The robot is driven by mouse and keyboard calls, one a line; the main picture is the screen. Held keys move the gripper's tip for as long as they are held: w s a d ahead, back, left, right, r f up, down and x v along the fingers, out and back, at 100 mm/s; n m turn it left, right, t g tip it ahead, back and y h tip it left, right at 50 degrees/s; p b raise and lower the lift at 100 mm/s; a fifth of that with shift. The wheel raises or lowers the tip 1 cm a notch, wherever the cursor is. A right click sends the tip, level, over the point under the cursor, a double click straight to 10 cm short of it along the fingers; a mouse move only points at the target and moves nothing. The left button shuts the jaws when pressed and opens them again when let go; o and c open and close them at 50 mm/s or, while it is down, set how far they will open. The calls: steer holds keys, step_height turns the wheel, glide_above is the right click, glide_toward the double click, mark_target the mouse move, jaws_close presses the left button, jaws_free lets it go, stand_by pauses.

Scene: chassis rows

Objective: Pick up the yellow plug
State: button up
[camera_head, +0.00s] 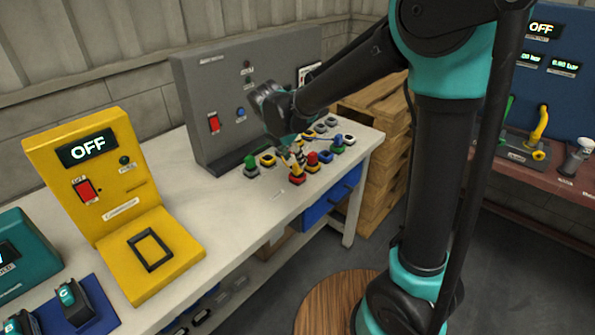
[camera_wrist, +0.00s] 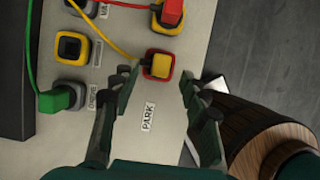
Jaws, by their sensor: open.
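In the wrist view the yellow plug (camera_wrist: 161,66) sits in a red-rimmed socket (camera_wrist: 148,71) above the PARK label, with a yellow cable running to the upper left. My gripper (camera_wrist: 159,80) is open, with one finger left of the plug and one right of it. Both fingers appear apart from the plug. In the head view my gripper (camera_head: 291,146) is over the socket area on the workbench; its fingers are small and partly blend with the plugs there.
In the wrist view a green plug (camera_wrist: 60,98) is at left, an empty yellow-rimmed socket (camera_wrist: 72,48) above it, and a red plug (camera_wrist: 171,12) at the top. A yellow device (camera_head: 110,180) is at left.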

mark_target(297, 171)
steer(key=x, duration=0.4)
steer(key=shift+w+d+f, duration=0.1)
steer(key=shift+w+d, duration=0.05)
steer(key=shift+w, duration=0.05)
jaws_close()
